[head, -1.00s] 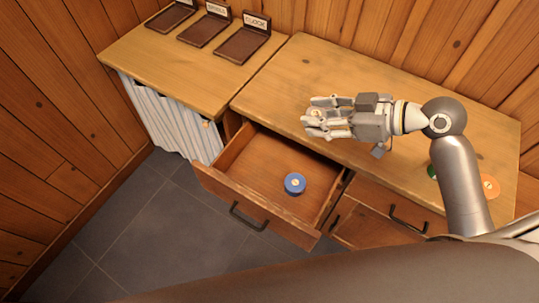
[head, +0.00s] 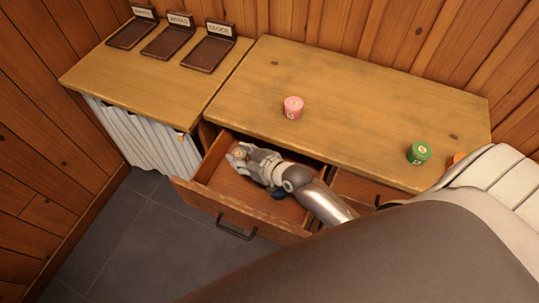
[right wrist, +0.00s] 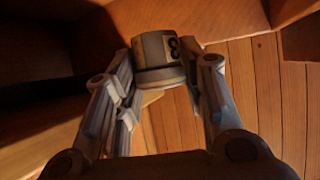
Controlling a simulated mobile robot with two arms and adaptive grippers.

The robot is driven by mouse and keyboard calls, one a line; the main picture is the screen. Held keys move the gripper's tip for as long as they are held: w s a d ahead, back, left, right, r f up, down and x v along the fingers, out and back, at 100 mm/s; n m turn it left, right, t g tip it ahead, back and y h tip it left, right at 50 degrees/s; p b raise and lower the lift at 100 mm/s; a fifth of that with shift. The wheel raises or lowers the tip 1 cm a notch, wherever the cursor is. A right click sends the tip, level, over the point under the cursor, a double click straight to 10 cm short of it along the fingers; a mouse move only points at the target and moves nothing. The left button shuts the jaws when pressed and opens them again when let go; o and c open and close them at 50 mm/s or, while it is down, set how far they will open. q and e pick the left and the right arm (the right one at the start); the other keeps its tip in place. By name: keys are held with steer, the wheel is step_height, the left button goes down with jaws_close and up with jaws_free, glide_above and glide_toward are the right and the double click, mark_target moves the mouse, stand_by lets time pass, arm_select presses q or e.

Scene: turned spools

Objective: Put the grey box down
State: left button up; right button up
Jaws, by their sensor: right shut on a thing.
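The grey box is a small round grey container with a dark mark on its side; it shows in the right wrist view (right wrist: 160,57) between the fingertips. My right gripper (head: 238,153) is shut on it, inside the open drawer (head: 207,200), near the drawer's back left. In the head view the fingers mostly hide the box. I cannot tell whether it touches the drawer floor. My left gripper is not in view.
A pink one (head: 293,107), a green one (head: 419,153) and an orange one (head: 457,158) stand on the counter (head: 350,120). Labelled dark trays (head: 208,53) stand at the back left.

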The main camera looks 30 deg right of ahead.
glide_above(246, 179)
step_height(246, 179, down, 7)
steer(key=shift+r+b, duration=0.2)
steer(key=shift+b, duration=0.25)
steer(key=shift+f+b, duration=0.45)
steer(key=shift+f, duration=1.4)
steer(key=shift+f, duration=0.15)
steer(key=o, duration=0.8)
steer(key=shift+o, duration=0.2)
